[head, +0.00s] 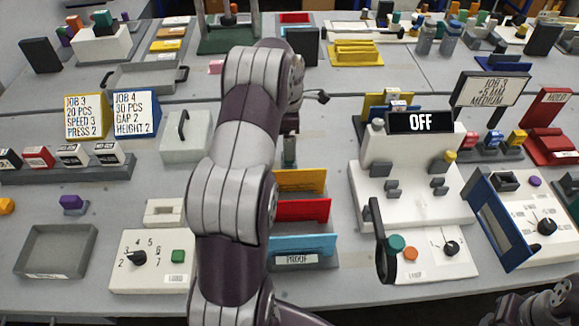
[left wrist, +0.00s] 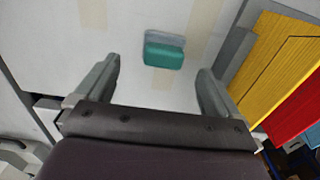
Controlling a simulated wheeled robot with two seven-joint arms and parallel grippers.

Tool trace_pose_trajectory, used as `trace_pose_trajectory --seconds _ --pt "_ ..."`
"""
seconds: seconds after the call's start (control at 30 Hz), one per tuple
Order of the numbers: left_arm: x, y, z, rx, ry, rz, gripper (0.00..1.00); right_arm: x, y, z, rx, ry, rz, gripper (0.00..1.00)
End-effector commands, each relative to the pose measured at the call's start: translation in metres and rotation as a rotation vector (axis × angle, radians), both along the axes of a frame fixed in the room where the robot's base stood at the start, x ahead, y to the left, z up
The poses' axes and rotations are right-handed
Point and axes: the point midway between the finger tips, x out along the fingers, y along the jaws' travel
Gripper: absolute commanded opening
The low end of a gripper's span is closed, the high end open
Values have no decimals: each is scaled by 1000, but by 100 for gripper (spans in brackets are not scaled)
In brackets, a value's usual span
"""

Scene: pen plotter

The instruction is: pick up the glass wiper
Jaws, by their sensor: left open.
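A small teal block with a grey strip along its far edge, likely the glass wiper (left wrist: 165,56), lies on the pale surface in the left wrist view. My left gripper (left wrist: 158,68) is open, with one finger on each side of the block in the picture. A gap shows between the block and each finger; the height between them is hard to judge. In the head view my left arm covers the middle of the table and hides most of the gripper. My right gripper is out of view.
Beside the block stands a rack with yellow (left wrist: 270,52), red (left wrist: 296,112) and blue slots; the rack's red slot (head: 302,210) also shows in the head view. A grey tray (head: 55,250) lies at front left.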

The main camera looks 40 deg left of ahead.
Motion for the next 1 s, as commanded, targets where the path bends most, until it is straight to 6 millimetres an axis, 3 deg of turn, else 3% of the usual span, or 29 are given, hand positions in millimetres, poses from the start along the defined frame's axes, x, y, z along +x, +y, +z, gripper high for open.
trace_pose_trajectory --seconds 0.37,0.63,0.8,0.9,1.0 --pt "-3 -6 -54 1 -1 -3 96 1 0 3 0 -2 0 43" --pt "-3 -5 -59 2 -4 -4 96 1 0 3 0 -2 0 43" --pt "-3 -5 -59 2 -4 -4 40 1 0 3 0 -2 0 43" --pt "-3 -5 -59 2 -4 -4 31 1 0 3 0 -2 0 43" --pt "-3 -5 -59 2 -4 -4 31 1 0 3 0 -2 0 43"
